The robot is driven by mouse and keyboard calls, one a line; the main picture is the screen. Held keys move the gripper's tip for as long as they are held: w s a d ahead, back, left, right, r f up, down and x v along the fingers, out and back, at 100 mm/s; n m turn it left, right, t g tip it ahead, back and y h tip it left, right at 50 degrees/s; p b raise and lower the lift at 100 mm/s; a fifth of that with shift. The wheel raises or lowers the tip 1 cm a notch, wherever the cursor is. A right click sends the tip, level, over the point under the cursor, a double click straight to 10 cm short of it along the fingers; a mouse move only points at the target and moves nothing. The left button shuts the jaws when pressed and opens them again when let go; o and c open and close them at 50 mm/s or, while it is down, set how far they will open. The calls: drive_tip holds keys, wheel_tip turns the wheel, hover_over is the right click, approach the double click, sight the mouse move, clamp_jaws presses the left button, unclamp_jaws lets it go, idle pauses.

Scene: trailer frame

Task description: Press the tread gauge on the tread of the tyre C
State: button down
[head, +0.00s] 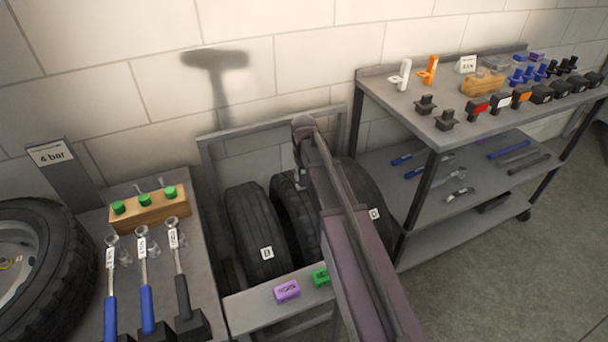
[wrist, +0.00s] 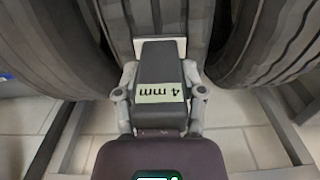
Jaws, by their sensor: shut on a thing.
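My gripper (wrist: 160,96) is shut on the tread gauge (wrist: 160,62), a dark grey block with a "4 mm" label, in the wrist view. The gauge's white end plate (wrist: 140,47) lies over the tread of the middle tyre (wrist: 178,18); I cannot tell whether it touches. In the head view, tyre B (head: 254,220) is on the left, an unlabelled-looking middle tyre (head: 289,208) beside it, and tyre D (head: 372,190) on the right. The middle tyre stands between B and D; no C label shows. My arm hides part of it and the gripper in the head view.
The tyre rack (head: 240,305) carries a purple block (head: 287,291) and a green block (head: 320,277) on its front ledge. A bench (head: 205,275) with tools stands left. A shelf trolley (head: 450,130) with gauges and tools stands right. Open floor (head: 490,270) lies at lower right.

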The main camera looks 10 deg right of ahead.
drive_tip(key=shift+f+b, duration=0.4)
drive_tip(key=shift+f, duration=0.05)
idle(0.3)
drive_tip(key=shift+s, duration=0.1)
idle(1.7)
drive_tip(key=shift+r, duration=0.15)
drive_tip(key=shift+r+p, duration=2.85)
drive_tip(key=shift+p, duration=0.2)
